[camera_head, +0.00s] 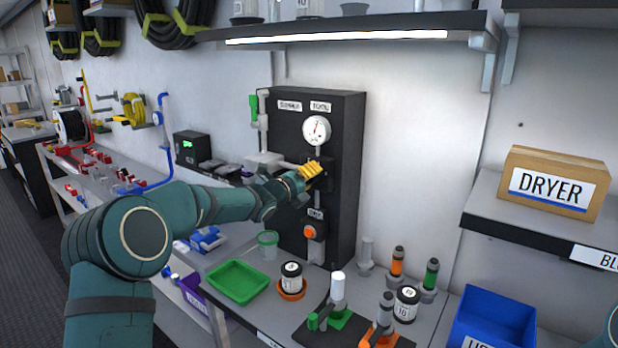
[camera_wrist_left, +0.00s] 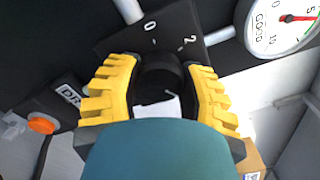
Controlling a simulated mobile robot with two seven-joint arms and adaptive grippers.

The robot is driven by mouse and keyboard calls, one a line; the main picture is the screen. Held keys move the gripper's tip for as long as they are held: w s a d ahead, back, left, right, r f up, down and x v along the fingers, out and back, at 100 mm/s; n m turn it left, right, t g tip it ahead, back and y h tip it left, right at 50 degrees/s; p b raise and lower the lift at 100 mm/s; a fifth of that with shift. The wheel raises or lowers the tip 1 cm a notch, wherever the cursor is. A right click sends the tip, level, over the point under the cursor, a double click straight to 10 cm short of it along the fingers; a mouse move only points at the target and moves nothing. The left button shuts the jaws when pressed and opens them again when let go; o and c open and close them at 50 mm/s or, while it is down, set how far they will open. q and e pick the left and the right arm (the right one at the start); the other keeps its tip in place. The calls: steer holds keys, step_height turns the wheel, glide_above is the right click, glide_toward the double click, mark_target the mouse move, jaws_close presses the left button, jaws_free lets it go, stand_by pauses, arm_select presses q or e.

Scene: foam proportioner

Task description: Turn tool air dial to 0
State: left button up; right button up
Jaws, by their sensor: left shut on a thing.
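The black tool air dial (camera_wrist_left: 160,72) sits between the yellow fingers of my left gripper (camera_wrist_left: 165,85), which is shut on it. A dark plate behind the dial (camera_wrist_left: 180,28) carries the marks 0 and 2 above it in the left wrist view. The dial's pointer cannot be made out. In the head view my left gripper (camera_head: 312,170) reaches the front of the black panel (camera_head: 345,125) and mostly hides the dial. A round white gauge (camera_head: 316,130) is above it; it also shows in the left wrist view (camera_wrist_left: 282,22). My right gripper is not in view.
An orange button (camera_head: 309,232) is lower on the panel, below a small label. A green tray (camera_head: 237,281), a jar (camera_head: 291,273) and several bottles stand on the bench in front. A lit shelf (camera_head: 350,30) hangs above. A DRYER box (camera_head: 552,185) is at right.

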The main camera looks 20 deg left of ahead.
arm_select(q)
steer(key=n, duration=0.2)
steer(key=shift+n, duration=0.4)
steer(key=n+p, duration=0.1)
steer(key=n, duration=0.2)
steer(key=shift+n, duration=0.3)
steer(key=n+p, duration=0.2)
steer(key=n, duration=0.4)
steer(key=shift+r, duration=0.1)
steer(key=n+p, duration=0.2)
steer(key=n, duration=0.2)
steer(key=n+p, duration=0.1)
steer(key=n, duration=0.2)
steer(key=shift+n, duration=0.4)
steer(key=n+p, duration=0.2)
steer(key=n, duration=0.2)
steer(key=shift+n+p, duration=0.35)
steer(key=shift+n, duration=0.95)
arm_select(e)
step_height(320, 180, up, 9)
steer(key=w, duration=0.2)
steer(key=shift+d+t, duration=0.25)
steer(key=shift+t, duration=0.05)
